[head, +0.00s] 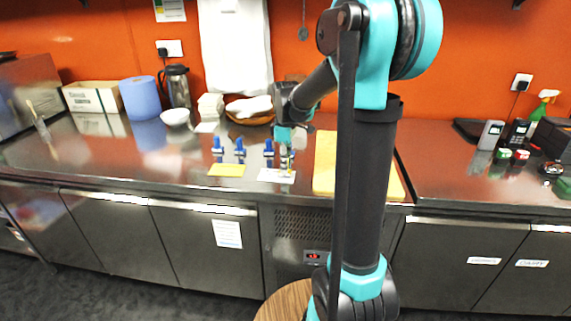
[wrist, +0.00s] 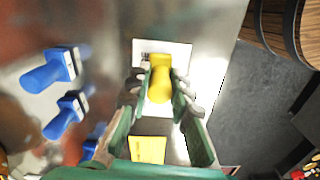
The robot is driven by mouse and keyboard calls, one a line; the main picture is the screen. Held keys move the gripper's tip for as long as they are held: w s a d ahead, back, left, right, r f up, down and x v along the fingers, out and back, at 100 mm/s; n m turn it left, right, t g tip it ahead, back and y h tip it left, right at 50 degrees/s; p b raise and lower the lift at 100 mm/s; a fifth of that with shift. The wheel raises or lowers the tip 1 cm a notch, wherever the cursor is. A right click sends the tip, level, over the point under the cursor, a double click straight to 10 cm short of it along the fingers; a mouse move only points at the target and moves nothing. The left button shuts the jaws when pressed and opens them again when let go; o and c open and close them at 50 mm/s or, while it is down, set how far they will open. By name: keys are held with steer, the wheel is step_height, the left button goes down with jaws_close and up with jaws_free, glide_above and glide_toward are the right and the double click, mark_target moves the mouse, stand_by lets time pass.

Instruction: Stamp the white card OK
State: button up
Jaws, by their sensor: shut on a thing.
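My gripper (wrist: 160,92) is shut on a yellow-handled stamp (wrist: 160,80), which sits between its fingers. In the head view my gripper (head: 285,150) is over the back part of the white card (head: 277,176). The white card (wrist: 178,50) shows around the stamp in the wrist view, with a small dark mark near the stamp's left side. I cannot tell whether the stamp touches the card. A yellow card (head: 226,170) lies to the left. Several blue stamps (head: 217,146) stand upright behind the cards. Any lettering on the stamps is too small to read.
A yellow board (head: 325,165) lies close to the right of the white card. The steel counter's front edge is just in front of the cards. A basket (head: 249,118) with white cloth, a white bowl (head: 175,117) and a flask (head: 177,85) stand at the back.

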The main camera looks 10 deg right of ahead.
steer(key=shift+f, duration=0.3)
stand_by(0.5)
steer(key=shift+r, duration=0.1)
steer(key=shift+r, duration=3.4)
